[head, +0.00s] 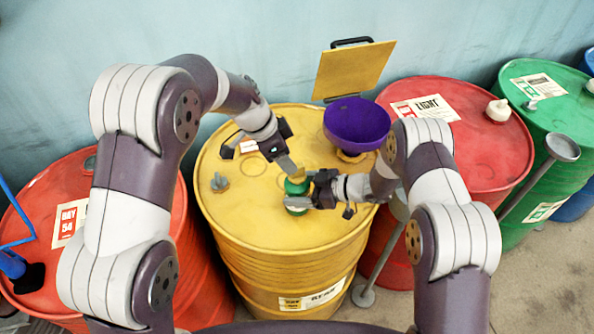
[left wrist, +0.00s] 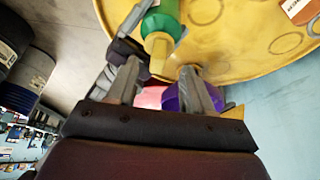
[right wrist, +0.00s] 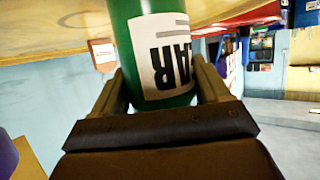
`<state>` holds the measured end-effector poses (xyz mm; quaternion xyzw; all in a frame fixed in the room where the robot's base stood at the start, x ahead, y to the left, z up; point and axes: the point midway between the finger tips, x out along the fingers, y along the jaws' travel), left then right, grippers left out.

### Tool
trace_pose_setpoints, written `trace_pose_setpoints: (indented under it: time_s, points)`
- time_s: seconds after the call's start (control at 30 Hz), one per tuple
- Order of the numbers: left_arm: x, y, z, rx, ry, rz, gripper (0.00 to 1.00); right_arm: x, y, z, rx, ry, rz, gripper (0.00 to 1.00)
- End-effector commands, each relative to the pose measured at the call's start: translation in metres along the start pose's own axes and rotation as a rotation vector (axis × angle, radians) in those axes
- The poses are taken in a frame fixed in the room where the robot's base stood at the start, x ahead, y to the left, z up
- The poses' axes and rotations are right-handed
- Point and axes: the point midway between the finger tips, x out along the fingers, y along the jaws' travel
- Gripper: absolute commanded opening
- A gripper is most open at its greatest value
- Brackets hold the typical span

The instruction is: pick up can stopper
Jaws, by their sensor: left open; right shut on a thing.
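A small green can (head: 297,188) with a yellow stopper (head: 298,175) is over the top of the yellow drum (head: 245,222). In the right wrist view the can (right wrist: 130,35) fills the jaws, its white label facing the camera. My right gripper (head: 312,194) is shut on the can's body from the right; I cannot tell whether the can touches the drum. My left gripper (head: 289,167) is open just above the stopper. In the left wrist view the stopper (left wrist: 158,52) lies between the spread fingertips, with no clear contact, and the can (left wrist: 162,22) is beyond it.
A purple funnel (head: 355,122) stands at the drum's back right, before an upright yellow board (head: 352,70). A grey cap (head: 219,182) is on the drum's left. Red drums (head: 480,150) flank it; a green drum (head: 560,115) is far right.

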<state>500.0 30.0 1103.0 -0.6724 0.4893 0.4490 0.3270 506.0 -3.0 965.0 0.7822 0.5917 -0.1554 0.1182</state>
Motion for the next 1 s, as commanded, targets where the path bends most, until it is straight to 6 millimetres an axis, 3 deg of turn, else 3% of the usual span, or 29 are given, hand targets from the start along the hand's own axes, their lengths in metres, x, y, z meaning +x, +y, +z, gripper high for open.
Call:
trace_pose_setpoints:
  time_s: [0.1, 0.2, 0.43, 0.6, 0.87, 1.0]
  points:
    - [0.024, 0.003, 0.000, -0.001, -0.002, 0.002, 0.51, 0.000, 0.000, 0.000, 0.001, 0.000, -0.001, 0.32]
    - [0.035, 0.002, 0.000, -0.001, 0.000, 0.000, 0.51, 0.000, 0.000, 0.000, 0.001, 0.000, -0.001, 0.32]
    - [0.037, 0.002, 0.000, -0.002, 0.000, -0.001, 0.51, 0.000, 0.000, 0.001, 0.001, 0.000, -0.001, 0.32]
    - [0.036, 0.002, 0.000, -0.002, 0.000, -0.001, 0.00, 0.000, 0.000, 0.000, 0.001, 0.000, -0.001, 0.32]
    - [0.036, 0.002, 0.000, -0.001, 0.000, -0.001, 0.00, 0.000, 0.000, 0.000, 0.001, 0.000, -0.001, 0.32]
    - [0.021, 0.001, -0.007, 0.001, 0.003, -0.004, 0.00, 0.000, 0.000, 0.000, 0.001, -0.001, -0.001, 0.32]
